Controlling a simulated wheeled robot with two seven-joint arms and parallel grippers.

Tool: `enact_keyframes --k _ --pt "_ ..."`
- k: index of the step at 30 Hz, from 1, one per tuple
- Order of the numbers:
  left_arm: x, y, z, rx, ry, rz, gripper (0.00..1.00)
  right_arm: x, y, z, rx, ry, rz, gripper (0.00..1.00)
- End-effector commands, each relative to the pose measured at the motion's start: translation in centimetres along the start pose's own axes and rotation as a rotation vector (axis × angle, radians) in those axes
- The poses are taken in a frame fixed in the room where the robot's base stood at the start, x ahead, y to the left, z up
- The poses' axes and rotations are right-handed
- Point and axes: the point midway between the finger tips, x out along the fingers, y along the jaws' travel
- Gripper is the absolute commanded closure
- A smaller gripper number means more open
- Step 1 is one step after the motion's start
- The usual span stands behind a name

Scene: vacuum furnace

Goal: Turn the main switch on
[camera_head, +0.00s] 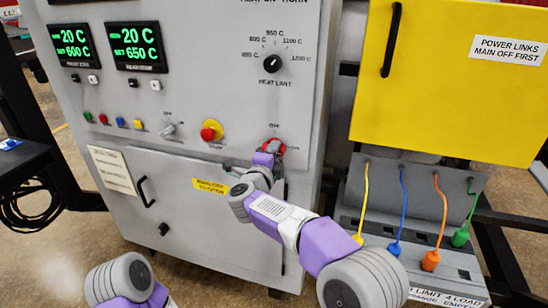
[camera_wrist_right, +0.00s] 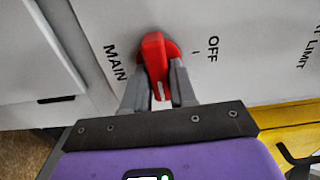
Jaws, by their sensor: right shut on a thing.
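The main switch is a red rotary knob (camera_head: 277,147) low on the right of the grey cabinet front. It also shows in the right wrist view (camera_wrist_right: 154,55), between the MAIN and OFF labels. My right gripper (camera_head: 268,156) is at it, and its two grey fingers (camera_wrist_right: 158,88) are closed on either side of the red handle. The handle's white mark points down in the wrist view, toward my gripper and not at OFF. In the head view, an ON label is right of the knob. My left gripper is out of view; only part of my left arm shows, bottom left.
A red button on a yellow base (camera_head: 212,130) and a grey selector (camera_head: 168,129) are left of the switch. The heat limit dial (camera_head: 272,63) is above. A yellow cover (camera_head: 450,75) and several coloured cables with plugs (camera_head: 431,260) are to the right.

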Motion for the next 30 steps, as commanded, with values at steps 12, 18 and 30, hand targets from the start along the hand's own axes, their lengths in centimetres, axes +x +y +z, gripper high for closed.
enact_keyframes --k 12,18,30 --pt "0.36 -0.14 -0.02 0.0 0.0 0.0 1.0 -0.02 0.04 0.03 0.041 -0.001 0.002 1.0" --pt "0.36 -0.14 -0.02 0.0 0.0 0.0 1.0 -0.03 0.04 0.04 0.041 -0.001 0.002 0.72" --pt "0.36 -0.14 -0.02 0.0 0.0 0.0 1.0 -0.07 0.03 0.03 0.038 -0.001 0.001 0.53"
